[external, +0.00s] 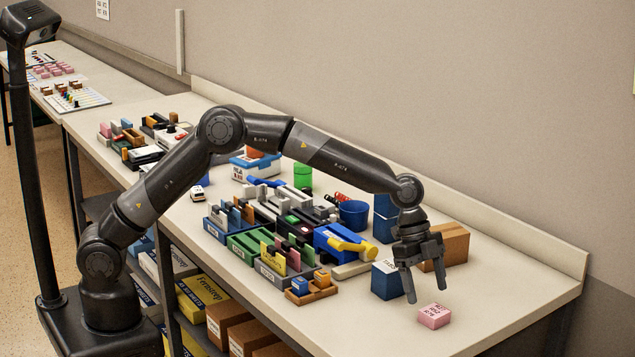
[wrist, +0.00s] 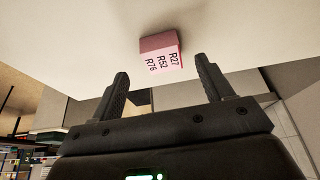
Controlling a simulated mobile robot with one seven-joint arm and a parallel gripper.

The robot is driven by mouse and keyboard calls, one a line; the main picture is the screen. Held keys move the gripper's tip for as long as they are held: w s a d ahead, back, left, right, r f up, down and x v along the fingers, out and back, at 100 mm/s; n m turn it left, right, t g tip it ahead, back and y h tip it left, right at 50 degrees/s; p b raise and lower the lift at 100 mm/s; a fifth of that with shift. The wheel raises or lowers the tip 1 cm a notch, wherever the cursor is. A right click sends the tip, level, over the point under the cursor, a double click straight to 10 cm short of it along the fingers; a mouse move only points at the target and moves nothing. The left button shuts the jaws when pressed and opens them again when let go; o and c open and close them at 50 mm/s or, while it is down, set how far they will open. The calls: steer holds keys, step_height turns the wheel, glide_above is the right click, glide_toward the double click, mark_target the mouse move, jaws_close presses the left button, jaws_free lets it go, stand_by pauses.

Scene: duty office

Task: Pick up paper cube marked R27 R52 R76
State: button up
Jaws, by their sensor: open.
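The pink paper cube (external: 434,316) sits on the bare table top near its front right part. In the wrist view the pink cube (wrist: 161,52) shows the black marks R27, R52 and R76 on its pale face. My gripper (external: 426,297) is open and empty, its fingers pointing down above the table, just left of and above the cube. In the wrist view the two fingers of my gripper (wrist: 160,80) stand apart, and the cube appears beyond their tips, between them. I see no contact between the fingers and the cube.
A dark blue box (external: 386,281) stands close to the left of my gripper, and a brown cardboard box (external: 450,246) stands behind it. Several organisers, a blue cup (external: 354,214) and a small wooden tray (external: 313,290) crowd the left. The table right of the cube is clear.

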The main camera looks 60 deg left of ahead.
mark_target(434, 310)
steer(key=shift+d+x, duration=0.15)
steer(key=shift+x, duration=1.25)
steer(key=shift+d+x, duration=0.15)
steer(key=shift+x, duration=1.25)
steer(key=shift+w+r, duration=0.1)
steer(key=shift+r, duration=0.05)
steer(key=shift+c, duration=0.5)
steer(key=c, duration=1)
steer(key=shift+r, duration=0.15)
